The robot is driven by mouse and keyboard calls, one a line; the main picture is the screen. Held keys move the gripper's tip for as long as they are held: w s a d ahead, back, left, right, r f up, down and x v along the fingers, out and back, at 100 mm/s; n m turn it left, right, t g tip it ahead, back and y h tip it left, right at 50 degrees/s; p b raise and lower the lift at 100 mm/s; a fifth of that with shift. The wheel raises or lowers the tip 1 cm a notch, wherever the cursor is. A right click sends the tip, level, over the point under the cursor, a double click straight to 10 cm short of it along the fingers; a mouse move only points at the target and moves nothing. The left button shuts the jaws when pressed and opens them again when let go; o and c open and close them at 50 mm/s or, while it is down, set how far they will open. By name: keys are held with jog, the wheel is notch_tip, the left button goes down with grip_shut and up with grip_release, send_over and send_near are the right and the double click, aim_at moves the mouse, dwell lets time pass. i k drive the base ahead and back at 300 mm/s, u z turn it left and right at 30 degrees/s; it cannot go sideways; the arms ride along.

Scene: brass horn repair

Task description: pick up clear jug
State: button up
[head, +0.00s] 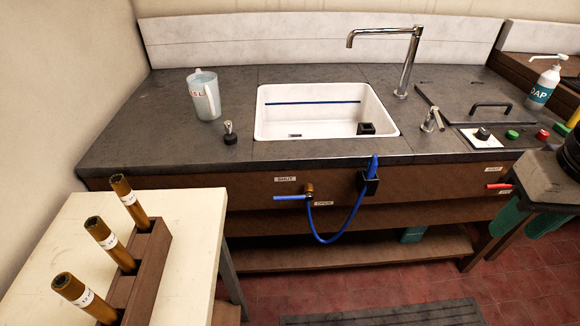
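The clear jug (204,95) stands upright on the dark counter, left of the white sink. My gripper is not in the head view.
A small black-knobbed fitting (230,132) stands just right of the jug. The sink (272,128) and tall tap (407,65) are further right. A pale table (190,215) with a wooden rack (150,262) of brass tubes is at the front left. A blue hose (345,228) hangs at the counter front.

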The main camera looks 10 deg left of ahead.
aim_at(205, 98)
jog(key=u, duration=0.35)
jog(key=i, duration=1.1)
jog(key=z, duration=0.05)
